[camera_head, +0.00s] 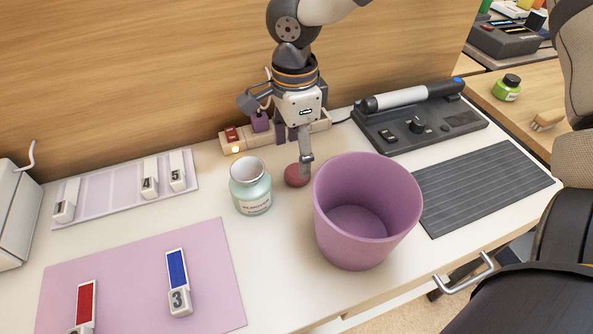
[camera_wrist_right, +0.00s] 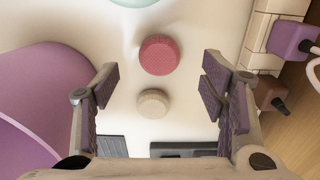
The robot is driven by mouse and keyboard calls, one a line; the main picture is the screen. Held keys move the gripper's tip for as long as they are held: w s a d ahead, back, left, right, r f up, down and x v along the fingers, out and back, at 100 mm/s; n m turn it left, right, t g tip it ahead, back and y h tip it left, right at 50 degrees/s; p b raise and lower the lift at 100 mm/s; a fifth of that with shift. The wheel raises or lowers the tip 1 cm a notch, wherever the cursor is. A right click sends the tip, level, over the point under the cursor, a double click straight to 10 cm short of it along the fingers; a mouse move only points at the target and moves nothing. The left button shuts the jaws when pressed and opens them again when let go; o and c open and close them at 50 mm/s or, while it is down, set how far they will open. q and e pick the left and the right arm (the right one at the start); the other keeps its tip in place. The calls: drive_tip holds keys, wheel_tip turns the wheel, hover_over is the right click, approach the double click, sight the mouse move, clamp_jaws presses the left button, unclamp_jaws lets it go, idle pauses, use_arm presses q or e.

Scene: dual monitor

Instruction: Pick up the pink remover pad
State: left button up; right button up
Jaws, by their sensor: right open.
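The pink remover pad (camera_head: 296,175) is a small round pad on the white desk, between the jar and the purple bin in the head view. In the right wrist view the pad (camera_wrist_right: 159,55) lies ahead of the fingertips, near the middle. A second, cream-coloured pad (camera_wrist_right: 153,103) lies closer to the gripper. My left gripper is not in view.
A jar labelled remover (camera_head: 250,187) stands left of the pad. A purple bin (camera_head: 367,210) stands close on the right. A power strip (camera_head: 236,139) with plugs runs behind, along the wooden wall. A pink mat (camera_head: 140,285) with numbered blocks lies front left.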

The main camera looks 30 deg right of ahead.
sight(297, 170)
wheel_tip(297, 170, down, 5)
drive_tip(key=shift+s+d+f, duration=0.1)
drive_tip(key=shift+d+f, duration=0.05)
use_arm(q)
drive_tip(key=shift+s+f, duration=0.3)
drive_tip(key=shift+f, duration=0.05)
use_arm(e)
drive_tip(key=c, duration=0.9)
drive_tip(key=shift+o, duration=0.2)
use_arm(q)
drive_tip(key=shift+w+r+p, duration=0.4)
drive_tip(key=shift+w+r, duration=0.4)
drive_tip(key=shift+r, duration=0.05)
use_arm(e)
wheel_tip(297, 170, up, 10)
drive_tip(key=shift+o, duration=0.5)
